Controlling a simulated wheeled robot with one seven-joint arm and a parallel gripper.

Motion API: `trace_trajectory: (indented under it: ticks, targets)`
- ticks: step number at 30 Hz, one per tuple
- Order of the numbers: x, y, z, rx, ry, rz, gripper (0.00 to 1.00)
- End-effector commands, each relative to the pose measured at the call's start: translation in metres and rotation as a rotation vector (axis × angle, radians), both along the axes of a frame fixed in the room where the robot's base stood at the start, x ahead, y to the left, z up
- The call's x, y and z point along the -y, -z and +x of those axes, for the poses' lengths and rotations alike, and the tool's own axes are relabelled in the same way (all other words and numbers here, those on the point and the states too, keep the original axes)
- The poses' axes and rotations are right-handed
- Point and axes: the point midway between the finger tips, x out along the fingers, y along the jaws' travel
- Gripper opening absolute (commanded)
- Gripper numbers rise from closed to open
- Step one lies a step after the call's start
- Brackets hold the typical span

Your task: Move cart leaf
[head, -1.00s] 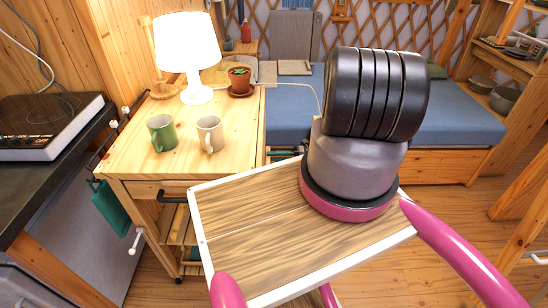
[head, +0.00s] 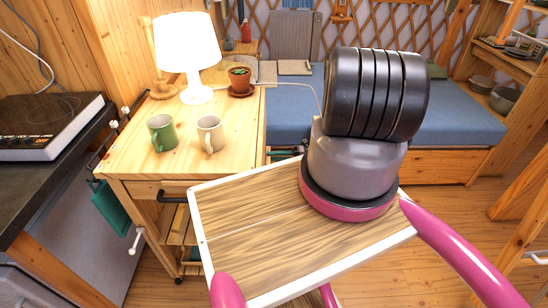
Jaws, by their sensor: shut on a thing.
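The wooden cart (head: 228,163) stands left of centre, with a pale flat top and a front drawer with a black handle (head: 173,198). I cannot tell its leaf apart from the top; its lower right side is hidden behind my own wood-panelled deck. A green mug (head: 161,133) and a whitish mug (head: 209,134) stand upright on the cart top. My gripper is not in view; only dark and grey parts of my arm show above my deck.
A dark counter with a hob (head: 48,128) is close on the cart's left. A bed with a blue mattress (head: 455,122) lies behind and to the right. Shelves (head: 500,65) stand at far right. Wooden floor (head: 440,215) is open right of my deck.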

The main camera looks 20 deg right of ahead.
Motion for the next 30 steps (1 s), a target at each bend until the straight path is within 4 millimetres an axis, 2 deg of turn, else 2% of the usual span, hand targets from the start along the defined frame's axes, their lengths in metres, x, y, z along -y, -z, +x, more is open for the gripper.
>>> trace_trajectory:
  ticks: [8,14,23,30]
  targets:
    - [0.016,-0.007,-0.007,-0.038,-0.002,-0.093,0.0]
    - [0.039,-0.021,-0.016,-0.096,-0.002,-0.235,0.0]
    - [0.074,-0.054,-0.031,-0.205,-0.001,-0.496,0.0]
    - [0.095,-0.088,-0.039,-0.291,-0.001,-0.708,0.0]
